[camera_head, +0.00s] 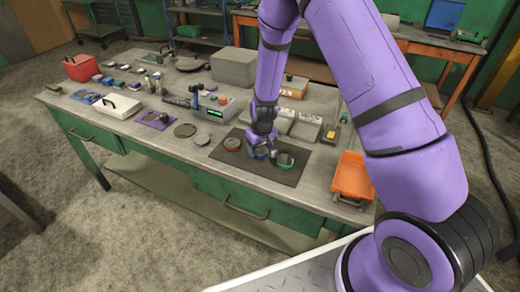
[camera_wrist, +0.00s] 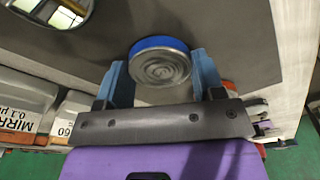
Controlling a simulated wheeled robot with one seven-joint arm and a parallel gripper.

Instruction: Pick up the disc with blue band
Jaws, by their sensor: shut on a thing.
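The disc with the blue band (camera_wrist: 160,62) has a grey top with ring-like marks. In the wrist view it sits between the two blue-grey fingers of my gripper (camera_wrist: 161,74), which is shut on it. In the head view my gripper (camera_head: 261,150) is low over the dark mat (camera_head: 254,174), and the blue-banded disc (camera_head: 256,153) is partly hidden beneath it. I cannot tell whether the disc touches the mat. A disc with a red band (camera_head: 232,144) lies to its left and one with a green band (camera_head: 285,160) to its right.
An orange tray (camera_head: 352,177) stands at the right end of the workbench (camera_head: 160,150). Grey and white boxes (camera_head: 305,126) stand close behind the mat. A shiny round piece (camera_wrist: 55,8) shows at the wrist view's top left.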

